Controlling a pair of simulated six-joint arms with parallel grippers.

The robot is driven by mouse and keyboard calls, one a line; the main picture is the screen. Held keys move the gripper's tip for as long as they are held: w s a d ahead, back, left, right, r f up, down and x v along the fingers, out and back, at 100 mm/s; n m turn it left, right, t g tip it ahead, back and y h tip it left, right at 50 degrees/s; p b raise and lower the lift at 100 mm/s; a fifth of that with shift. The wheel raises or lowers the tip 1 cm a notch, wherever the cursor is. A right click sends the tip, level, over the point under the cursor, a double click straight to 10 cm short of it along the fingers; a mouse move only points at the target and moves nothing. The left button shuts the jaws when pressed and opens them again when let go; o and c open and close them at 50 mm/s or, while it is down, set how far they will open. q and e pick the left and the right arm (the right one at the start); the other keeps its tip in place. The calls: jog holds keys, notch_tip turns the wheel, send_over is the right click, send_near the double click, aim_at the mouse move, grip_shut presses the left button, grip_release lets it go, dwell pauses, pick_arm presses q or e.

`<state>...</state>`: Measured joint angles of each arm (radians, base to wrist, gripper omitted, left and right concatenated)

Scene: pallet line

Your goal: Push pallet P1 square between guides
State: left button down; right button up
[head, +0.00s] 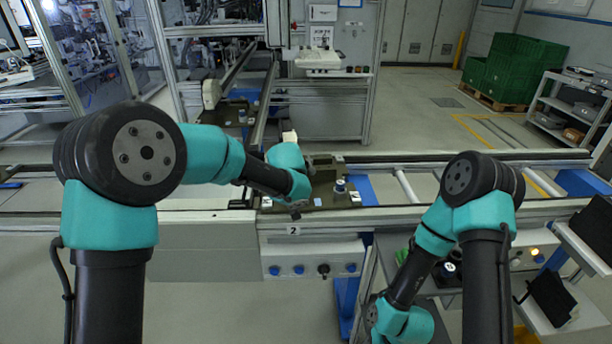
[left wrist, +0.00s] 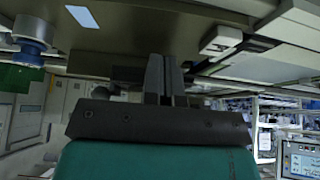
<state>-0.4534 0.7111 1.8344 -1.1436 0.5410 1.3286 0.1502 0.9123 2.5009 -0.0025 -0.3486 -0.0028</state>
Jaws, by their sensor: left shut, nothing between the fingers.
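Pallet P1 is most likely the dark olive plate (head: 325,178) on the conveyor at station 2 in the head view. It carries a blue-and-white cylindrical part (head: 340,187), also at the upper left of the left wrist view (left wrist: 34,32). The plate's underside or face (left wrist: 190,28) fills the top of that view. My left gripper (head: 295,213) is over the plate's left front part; its fingers (left wrist: 166,78) are together and empty. I cannot tell whether they touch the plate. My left arm hides part of it. My right gripper is out of view below.
Conveyor rails (head: 440,211) run along the front and back, with rollers (head: 407,187) to the right. A second line (head: 262,105) leads away behind the plate. A control panel (head: 310,260) sits below the front rail. Green crates (head: 522,65) stand far back right.

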pick_arm(q)
jog(key=shift+w, duration=0.7)
dwell(0.7)
jog(key=shift+w+r, duration=0.1)
jog(key=shift+r, duration=0.25)
jog(key=s+r, duration=0.4)
jog(key=s, duration=0.1)
jog(key=shift+s+r, duration=0.15)
jog(key=shift+r, duration=0.05)
dwell(0.8)
jog(key=s+a+f+g, duration=0.1)
jog(key=a+f, duration=0.1)
jog(key=f, duration=0.2)
jog(key=s+a+f+g+h, duration=0.1)
jog(key=s+a+f, duration=0.1)
jog(key=f, duration=0.3)
jog(key=s+a+f+g, duration=0.1)
jog(key=a+f, duration=0.1)
jog(key=f, duration=0.3)
jog(key=shift+s+f+h, duration=0.2)
jog(key=shift+h, duration=0.1)
jog(key=s+a+f+n+g+h, duration=0.1)
jog(key=s+a+f, duration=0.7)
jog(key=s+f, duration=0.3)
jog(key=s+a+f+n+g+h, duration=0.1)
jog(key=s+a+f, duration=0.7)
jog(key=s+f, duration=0.3)
jog(key=s, duration=0.3)
jog(key=shift+a+f, duration=0.25)
jog(key=shift+f, duration=0.1)
